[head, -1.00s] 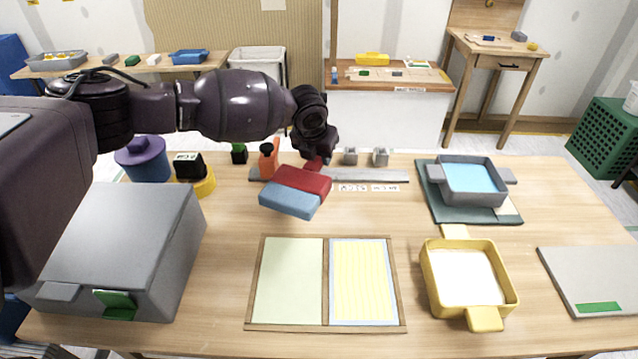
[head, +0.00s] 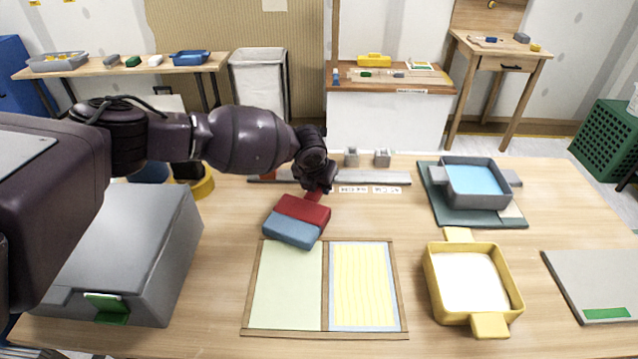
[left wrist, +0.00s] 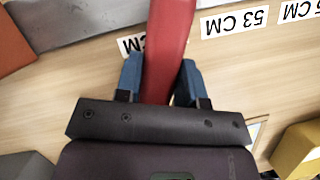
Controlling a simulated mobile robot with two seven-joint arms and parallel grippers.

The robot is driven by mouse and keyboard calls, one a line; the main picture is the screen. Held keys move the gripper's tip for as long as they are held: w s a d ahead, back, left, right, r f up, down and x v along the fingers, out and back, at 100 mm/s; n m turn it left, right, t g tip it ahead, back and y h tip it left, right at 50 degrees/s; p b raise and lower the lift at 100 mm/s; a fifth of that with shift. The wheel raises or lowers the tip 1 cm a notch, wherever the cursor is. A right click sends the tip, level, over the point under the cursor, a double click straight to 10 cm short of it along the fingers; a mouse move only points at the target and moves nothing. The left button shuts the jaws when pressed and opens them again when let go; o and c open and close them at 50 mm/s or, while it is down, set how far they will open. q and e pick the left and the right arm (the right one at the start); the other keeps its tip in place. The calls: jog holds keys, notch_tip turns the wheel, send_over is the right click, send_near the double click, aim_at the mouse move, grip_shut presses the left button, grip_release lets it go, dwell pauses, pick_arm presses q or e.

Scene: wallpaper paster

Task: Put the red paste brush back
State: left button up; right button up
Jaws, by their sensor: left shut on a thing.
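The red paste brush (head: 304,209) has a red body and handle and a broad blue pad on its near side. My left gripper (head: 317,188) is shut on its handle and holds it behind the two-part board in the head view. In the left wrist view the red handle (left wrist: 168,35) runs up between the blue fingers of my left gripper (left wrist: 158,82). A grey rail (head: 392,178) with two small grey holders (head: 382,158) lies at the back of the table; my arm hides part of it. My right gripper is not in view.
White number labels (head: 386,190) lie in front of the rail. A framed board (head: 325,285) with green and yellow-striped panels lies near. A yellow tray (head: 431,280), a blue-filled grey tray (head: 503,200) and a grey box (head: 150,235) stand around.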

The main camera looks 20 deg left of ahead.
aim_at(311, 194)
pick_arm(q)
jog(key=shift+f, duration=0.15)
jog(key=o, duration=1)
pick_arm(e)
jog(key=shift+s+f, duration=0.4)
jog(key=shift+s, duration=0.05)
pick_arm(q)
jog(key=shift+r, duration=0.6)
jog(key=p+v, duration=0.3)
jog(key=v, duration=0.8)
jog(key=shift+s, duration=0.2)
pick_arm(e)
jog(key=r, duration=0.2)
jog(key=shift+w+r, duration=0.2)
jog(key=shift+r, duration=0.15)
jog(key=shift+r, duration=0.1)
